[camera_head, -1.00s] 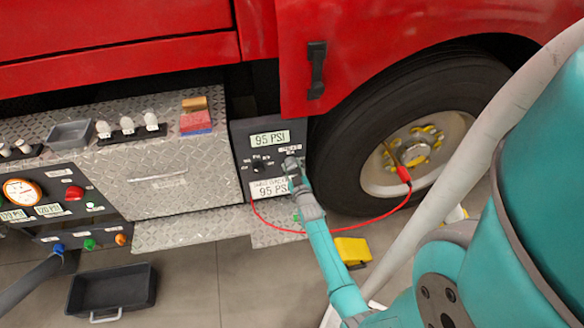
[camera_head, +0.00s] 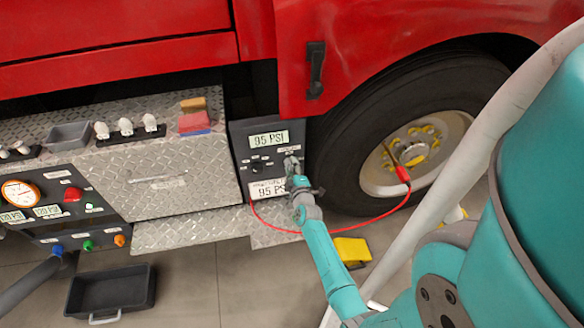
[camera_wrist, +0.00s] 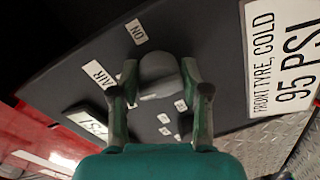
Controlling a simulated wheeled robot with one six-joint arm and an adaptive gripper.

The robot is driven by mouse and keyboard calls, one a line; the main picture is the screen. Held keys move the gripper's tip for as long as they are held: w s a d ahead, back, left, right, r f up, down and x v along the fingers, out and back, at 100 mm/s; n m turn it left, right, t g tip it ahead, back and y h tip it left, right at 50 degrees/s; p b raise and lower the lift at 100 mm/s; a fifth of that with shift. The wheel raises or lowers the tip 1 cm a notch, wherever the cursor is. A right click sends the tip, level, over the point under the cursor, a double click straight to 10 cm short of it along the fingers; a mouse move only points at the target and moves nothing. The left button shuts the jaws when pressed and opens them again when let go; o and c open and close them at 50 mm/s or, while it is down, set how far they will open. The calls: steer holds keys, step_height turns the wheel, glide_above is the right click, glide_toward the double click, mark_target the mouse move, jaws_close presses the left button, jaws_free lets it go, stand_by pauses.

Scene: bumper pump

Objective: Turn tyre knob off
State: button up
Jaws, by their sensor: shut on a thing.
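The dark tyre panel (camera_head: 240,150) sits left of the front wheel. Its upper display (camera_head: 269,139) reads 95 PSI. A grey rounded knob (camera_wrist: 160,68) shows in the wrist view, with an ON label (camera_wrist: 136,31) and an AIR label (camera_wrist: 99,74) near it. My gripper (camera_wrist: 161,84) is shut on this knob, one finger on each side; it also shows at the panel's right side in the head view (camera_head: 292,167), where it largely hides the knob. A placard (camera_wrist: 285,55) reads FRONT TYRE, COLD 95 PSI.
A red hose (camera_head: 385,217) runs from the panel to the wheel (camera_head: 415,155). A small dark selector knob (camera_head: 257,167) is on the panel's left. A yellow block (camera_head: 352,250) and a black tray (camera_head: 112,290) lie on the floor. The diamond-plate box (camera_head: 165,175) stands left.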

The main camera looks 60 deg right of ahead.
steer(key=shift+d+r+n, duration=0.15)
steer(key=shift+r+n, duration=0.1)
steer(key=shift+n, duration=0.55)
steer(key=o, duration=1.1)
steer(key=shift+r, duration=0.1)
steer(key=shift+f, duration=0.2)
steer(key=shift+s+a, duration=0.15)
steer(key=shift+a, duration=0.15)
steer(key=v, duration=1.1)
steer(key=shift+s+a, duration=0.15)
steer(key=shift+a, duration=0.05)
